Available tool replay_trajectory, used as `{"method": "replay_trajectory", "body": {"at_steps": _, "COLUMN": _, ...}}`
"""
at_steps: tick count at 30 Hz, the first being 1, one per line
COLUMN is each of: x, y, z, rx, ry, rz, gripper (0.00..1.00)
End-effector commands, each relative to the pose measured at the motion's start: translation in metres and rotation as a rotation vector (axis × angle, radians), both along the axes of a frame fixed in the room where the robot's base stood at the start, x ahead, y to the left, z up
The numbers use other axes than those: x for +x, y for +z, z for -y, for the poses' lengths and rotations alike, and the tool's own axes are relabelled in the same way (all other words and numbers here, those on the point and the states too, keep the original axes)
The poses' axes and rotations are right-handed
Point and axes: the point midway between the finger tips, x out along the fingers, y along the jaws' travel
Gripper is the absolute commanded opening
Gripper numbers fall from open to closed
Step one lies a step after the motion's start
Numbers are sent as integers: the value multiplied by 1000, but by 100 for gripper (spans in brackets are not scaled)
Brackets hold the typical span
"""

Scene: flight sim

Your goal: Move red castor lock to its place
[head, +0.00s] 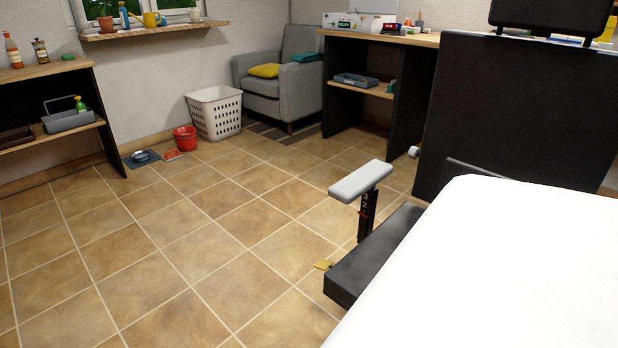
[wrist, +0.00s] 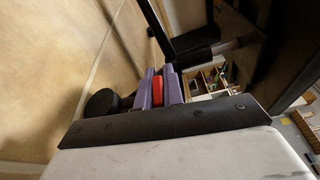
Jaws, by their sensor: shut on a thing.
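My gripper (wrist: 159,75) shows in the wrist view, with two purple fingers closed on the red castor lock (wrist: 158,92). The lock's red face shows between the fingers; the rest of it is hidden. A dark round part (wrist: 101,103) lies just left of the fingers, and a dark bar with a cylinder (wrist: 194,50) lies beyond them. I cannot tell whether the lock touches either one.
A black panel (head: 510,120) stands at the right. A red bucket (head: 186,138) and white basket (head: 214,112) stand farther back. The tiled floor (head: 160,235) at left is clear.

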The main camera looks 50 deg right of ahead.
Motion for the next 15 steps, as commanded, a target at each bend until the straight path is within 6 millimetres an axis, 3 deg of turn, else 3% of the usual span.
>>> {"method": "replay_trajectory", "body": {"at_steps": 11, "x": 1, "y": -2, "z": 0, "rx": 6, "ry": 0, "rz": -53, "gripper": 0}}
{"method": "replay_trajectory", "body": {"at_steps": 12, "x": 1, "y": -2, "z": 0, "rx": 6, "ry": 0, "rz": -53, "gripper": 10}}
{"method": "replay_trajectory", "body": {"at_steps": 15, "x": 1, "y": -2, "z": 0, "rx": 6, "ry": 0, "rz": -53, "gripper": 23}}
